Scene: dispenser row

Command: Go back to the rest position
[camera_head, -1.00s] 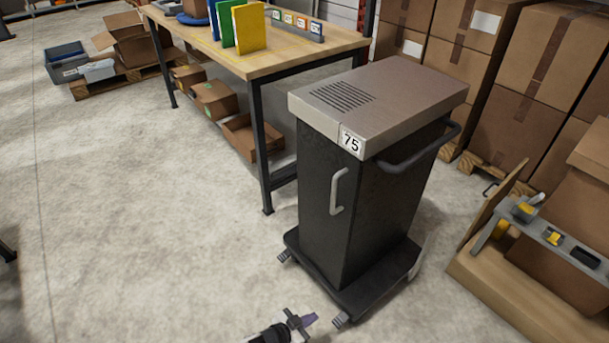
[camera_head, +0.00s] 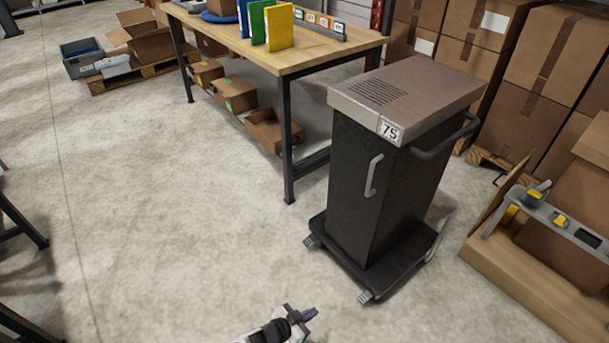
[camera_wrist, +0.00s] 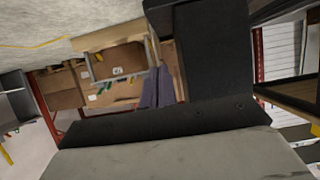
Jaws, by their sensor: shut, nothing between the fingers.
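My gripper (camera_head: 306,315) shows at the bottom edge of the head view, low over the floor and in front of the cart. Its purple fingers are together with nothing between them. In the wrist view the purple fingers (camera_wrist: 156,88) also show close together and empty. The black cart (camera_head: 378,195) with a grey lid and the number 75 stands upright to the right of my gripper. There is a gap of floor between them in the picture. Most of my arm is out of view.
A wooden workbench (camera_head: 325,50) with binders (camera_head: 278,27) stands behind the cart. Dark legs (camera_head: 22,222) stand at the left edge. The concrete floor (camera_head: 150,200) at left centre is clear.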

